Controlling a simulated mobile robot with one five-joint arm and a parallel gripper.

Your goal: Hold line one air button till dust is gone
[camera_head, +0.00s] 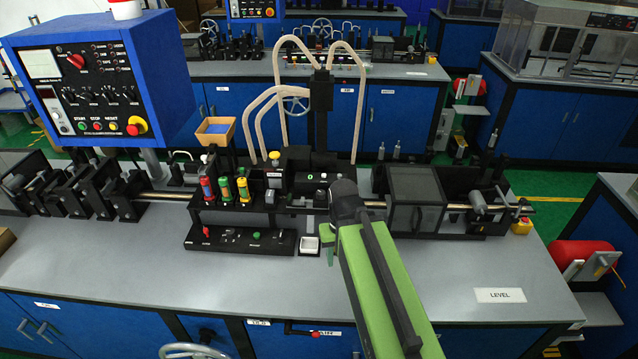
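My green and black arm reaches in from the bottom right, and my gripper (329,243) is over the middle of the near bench, beside a small white tray (310,245). Its fingers are small and partly hidden by the arm, so I cannot tell whether they are open or shut. A low black panel (240,241) left of it carries a red switch (206,231) and a green button (256,235). A small green-lit button (311,178) shows on the black machine behind. I cannot tell which one is the air button. No dust can be made out.
A blue control cabinet (155,75) with a red-and-yellow stop button (136,126) stands at left. Beige hoses (258,125) rise behind the machine. Black fixtures (415,195) line the bench's back. The bench is clear at right, around the LEVEL label (499,295).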

